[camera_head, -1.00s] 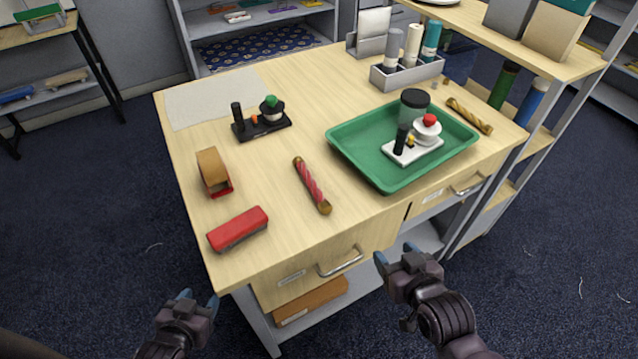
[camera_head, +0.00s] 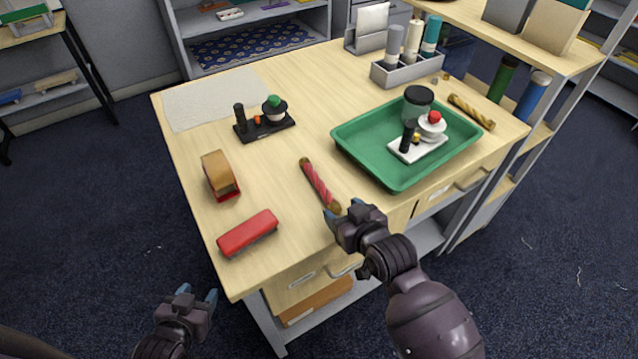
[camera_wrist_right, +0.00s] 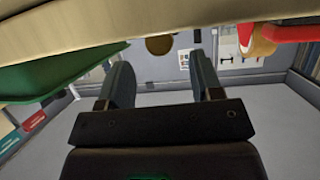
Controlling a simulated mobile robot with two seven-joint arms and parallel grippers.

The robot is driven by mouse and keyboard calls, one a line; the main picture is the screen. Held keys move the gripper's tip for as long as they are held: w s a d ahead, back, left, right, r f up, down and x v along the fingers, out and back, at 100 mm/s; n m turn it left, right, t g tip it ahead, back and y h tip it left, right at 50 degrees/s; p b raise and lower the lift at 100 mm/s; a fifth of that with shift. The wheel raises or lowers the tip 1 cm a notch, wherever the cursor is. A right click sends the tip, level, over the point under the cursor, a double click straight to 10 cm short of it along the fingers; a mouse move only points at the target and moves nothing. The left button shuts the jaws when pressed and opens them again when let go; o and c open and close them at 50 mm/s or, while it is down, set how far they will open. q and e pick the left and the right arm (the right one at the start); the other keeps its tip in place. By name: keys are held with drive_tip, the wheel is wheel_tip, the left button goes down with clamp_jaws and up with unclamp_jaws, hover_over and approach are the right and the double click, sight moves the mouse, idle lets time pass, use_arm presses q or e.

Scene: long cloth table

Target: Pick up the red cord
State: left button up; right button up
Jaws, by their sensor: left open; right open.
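The red cord (camera_head: 318,182) is a twisted red and pink rod with brown ends, lying on the wooden table between the red stapler and the green tray. My right gripper (camera_head: 343,208) is open and empty at the table's front edge, beside the cord's near end. In the right wrist view, a round brown end (camera_wrist_right: 158,45), apparently the cord's, shows ahead between the open fingers (camera_wrist_right: 160,78). My left gripper (camera_head: 197,294) is open and empty, low in front of the table, away from the cord.
A green tray (camera_head: 375,170) with a white-based set is at right. A black-based set (camera_head: 264,126) stands behind. Table around the cord is bare.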

sight(336, 206)
drive_tip(key=shift+x, duration=1.8)
drive_tip(key=shift+s+f, duration=0.1)
drive_tip(key=shift+c, duration=0.4)
drive_tip(key=c, duration=0.9)
